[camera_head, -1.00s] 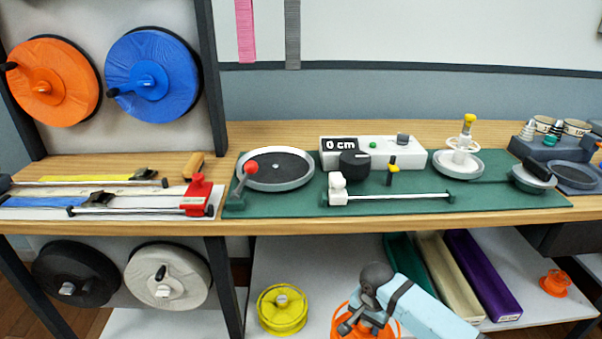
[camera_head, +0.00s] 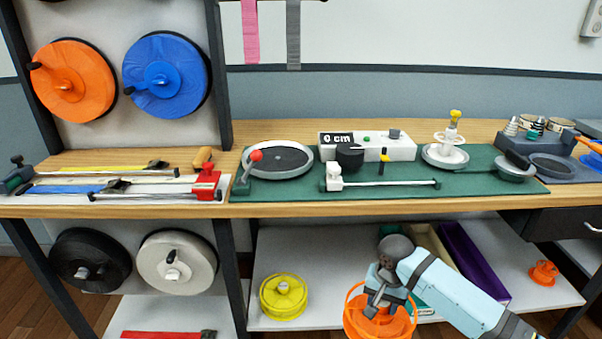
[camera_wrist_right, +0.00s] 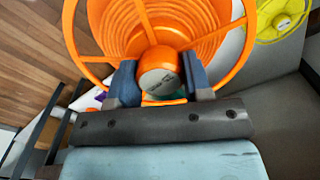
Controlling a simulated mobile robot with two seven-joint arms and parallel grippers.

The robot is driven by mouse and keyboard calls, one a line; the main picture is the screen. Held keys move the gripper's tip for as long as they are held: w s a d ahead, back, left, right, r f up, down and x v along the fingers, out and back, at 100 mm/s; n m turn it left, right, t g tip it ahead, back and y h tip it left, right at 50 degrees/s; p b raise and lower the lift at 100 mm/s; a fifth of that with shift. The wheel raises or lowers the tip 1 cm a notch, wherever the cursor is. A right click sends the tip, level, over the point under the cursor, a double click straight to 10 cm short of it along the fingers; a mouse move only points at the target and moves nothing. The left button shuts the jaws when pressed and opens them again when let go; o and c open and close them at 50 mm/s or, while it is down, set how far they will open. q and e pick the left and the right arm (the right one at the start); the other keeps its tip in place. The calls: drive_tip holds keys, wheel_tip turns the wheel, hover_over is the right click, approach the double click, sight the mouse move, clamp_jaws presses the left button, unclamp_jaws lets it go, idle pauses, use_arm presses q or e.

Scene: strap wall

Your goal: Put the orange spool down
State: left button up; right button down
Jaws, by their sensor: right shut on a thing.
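The orange spool (camera_head: 362,326) is an open-rimmed reel near the bottom of the head view, in front of the lower shelf. My right gripper (camera_head: 376,300) reaches it from the right and is shut on its hub. In the right wrist view the spool (camera_wrist_right: 205,45) fills the top, its rim spread wide. The grey-capped hub (camera_wrist_right: 160,78) sits between the two blue fingers of the right gripper (camera_wrist_right: 160,84). Whether the spool touches any surface cannot be told. My left gripper is not in view.
A yellow spool (camera_head: 283,296) stands on the grey lower shelf (camera_head: 330,240), left of the orange one. Green, cream and purple (camera_head: 472,262) bins lie behind my right arm. A small orange spool (camera_head: 543,272) sits at the shelf's right. Bare shelf shows between yellow spool and bins.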

drive_tip(key=d+r+n, duration=0.3)
drive_tip(key=r, duration=0.5)
drive_tip(key=d+r+n, duration=0.2)
drive_tip(key=r, duration=0.6)
use_arm(q)
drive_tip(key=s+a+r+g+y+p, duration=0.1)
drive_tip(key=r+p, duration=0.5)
drive_tip(key=p, duration=1)
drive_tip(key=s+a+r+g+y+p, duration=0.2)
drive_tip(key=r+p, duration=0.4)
drive_tip(key=p, duration=1.1)
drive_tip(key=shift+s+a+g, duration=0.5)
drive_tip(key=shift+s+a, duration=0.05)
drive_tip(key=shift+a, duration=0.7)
use_arm(e)
drive_tip(key=s+r, duration=0.3)
drive_tip(key=r, duration=0.6)
drive_tip(key=s+r, duration=0.4)
drive_tip(key=r, duration=0.5)
drive_tip(key=s+r, duration=0.4)
drive_tip(key=r, duration=0.6)
